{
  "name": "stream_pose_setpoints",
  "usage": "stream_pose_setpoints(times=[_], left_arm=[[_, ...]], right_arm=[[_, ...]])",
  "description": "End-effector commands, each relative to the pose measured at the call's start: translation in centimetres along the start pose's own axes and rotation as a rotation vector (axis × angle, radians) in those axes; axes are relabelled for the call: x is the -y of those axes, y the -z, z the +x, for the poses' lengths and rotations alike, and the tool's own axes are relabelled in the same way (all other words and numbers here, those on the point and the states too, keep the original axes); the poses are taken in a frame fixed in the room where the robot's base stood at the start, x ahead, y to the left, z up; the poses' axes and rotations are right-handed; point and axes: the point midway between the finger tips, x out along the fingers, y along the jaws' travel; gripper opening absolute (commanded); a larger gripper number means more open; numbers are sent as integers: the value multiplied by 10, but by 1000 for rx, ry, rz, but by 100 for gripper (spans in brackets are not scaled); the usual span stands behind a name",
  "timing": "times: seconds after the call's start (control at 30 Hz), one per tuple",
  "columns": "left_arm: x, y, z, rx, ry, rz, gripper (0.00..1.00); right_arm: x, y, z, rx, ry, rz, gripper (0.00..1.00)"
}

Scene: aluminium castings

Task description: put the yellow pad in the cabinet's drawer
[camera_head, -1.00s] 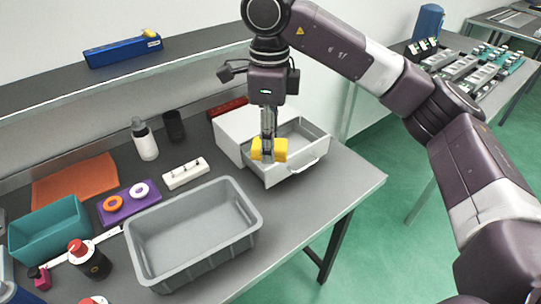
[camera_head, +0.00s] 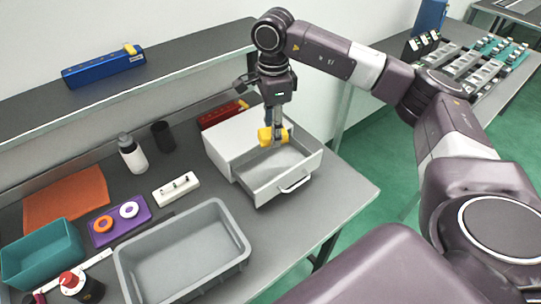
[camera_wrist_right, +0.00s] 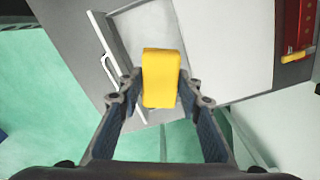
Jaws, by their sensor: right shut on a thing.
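The yellow pad (camera_head: 265,138) is between the fingers of my right gripper (camera_head: 276,136), which is shut on it. The gripper points down from above. The pad is over the back part of the open drawer (camera_head: 262,194), close to the front edge of the white cabinet (camera_head: 228,143). In the right wrist view the pad (camera_wrist_right: 161,72) sits between both fingers, with the drawer (camera_wrist_right: 147,27) behind it. I cannot tell how high the pad is above the drawer floor. The drawer looks empty where I see it. My left gripper is not in view.
A grey crate (camera_head: 243,240) stands in front of the cabinet, left of the drawer.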

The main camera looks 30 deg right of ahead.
Motion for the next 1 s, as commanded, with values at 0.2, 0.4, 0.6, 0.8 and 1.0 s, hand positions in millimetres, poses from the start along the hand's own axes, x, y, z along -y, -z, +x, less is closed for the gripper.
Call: stream_pose_setpoints(times=[0.2,0.4,0.6,0.8,1.0], left_arm=[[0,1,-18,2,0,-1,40],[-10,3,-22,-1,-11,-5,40],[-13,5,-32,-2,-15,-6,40],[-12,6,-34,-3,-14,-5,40],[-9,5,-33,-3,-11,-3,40]], right_arm=[[-1,0,51,-2,-4,2,13],[0,0,73,0,-1,0,13],[-1,0,99,-1,-4,1,13],[0,-1,116,1,1,1,13],[0,-1,116,1,1,1,13]])
